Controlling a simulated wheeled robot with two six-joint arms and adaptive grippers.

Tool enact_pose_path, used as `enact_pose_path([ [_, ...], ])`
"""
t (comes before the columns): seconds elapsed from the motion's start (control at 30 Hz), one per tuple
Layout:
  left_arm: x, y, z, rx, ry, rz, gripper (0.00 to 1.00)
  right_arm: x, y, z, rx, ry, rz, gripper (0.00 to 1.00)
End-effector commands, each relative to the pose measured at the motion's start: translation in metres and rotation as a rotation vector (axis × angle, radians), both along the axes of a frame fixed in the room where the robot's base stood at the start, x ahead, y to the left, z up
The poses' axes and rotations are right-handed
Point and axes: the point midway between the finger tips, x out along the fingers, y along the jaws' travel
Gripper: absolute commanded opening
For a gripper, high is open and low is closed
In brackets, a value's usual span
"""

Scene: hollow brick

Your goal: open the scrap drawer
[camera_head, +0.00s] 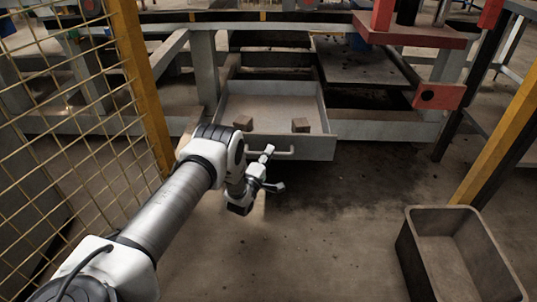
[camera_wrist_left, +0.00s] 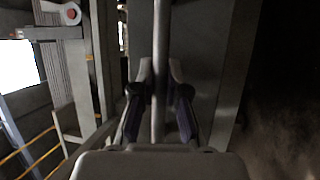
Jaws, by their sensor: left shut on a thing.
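The scrap drawer (camera_head: 318,150) is a grey metal tray under the machine frame. It is pulled out, and its open inside shows. My left gripper (camera_head: 270,169) is at the left part of the handle. In the left wrist view, the fingers (camera_wrist_left: 160,98) are shut on the handle bar (camera_wrist_left: 159,50), which runs between them. The left end of the handle is hidden by my arm. My right gripper is in neither view.
A yellow mesh fence (camera_head: 80,120) with a yellow post (camera_head: 143,80) stands close to my left arm. An empty brown bin (camera_head: 420,262) is on the floor at the right. A yellow post (camera_head: 500,135) stands at the right. The floor before the drawer is clear.

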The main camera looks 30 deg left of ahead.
Motion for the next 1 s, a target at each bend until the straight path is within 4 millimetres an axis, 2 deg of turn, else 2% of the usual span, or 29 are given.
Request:
enact_pose_path([
  [0.2,0.0,-0.001,0.0,0.0,0.0,-0.002,0.0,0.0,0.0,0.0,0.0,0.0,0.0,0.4],
  [0.23,0.0,-0.001,0.0,0.0,0.0,-0.002,0.23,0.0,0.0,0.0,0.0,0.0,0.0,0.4],
  [0.27,0.0,-0.001,0.0,0.0,0.0,-0.002,0.34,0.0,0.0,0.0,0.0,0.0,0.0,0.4],
  [0.3,0.0,-0.001,0.0,0.0,0.0,-0.001,0.39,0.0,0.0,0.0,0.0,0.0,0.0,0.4],
  [0.67,-0.005,-0.001,-0.002,0.0,0.001,0.0,0.39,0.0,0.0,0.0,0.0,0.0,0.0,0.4],
  [0.77,-0.02,-0.003,-0.005,-0.001,0.003,0.001,0.39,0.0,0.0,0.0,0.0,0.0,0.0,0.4],
  [1.0,-0.08,-0.012,-0.016,-0.002,0.005,0.0,0.39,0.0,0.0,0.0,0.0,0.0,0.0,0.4],
])
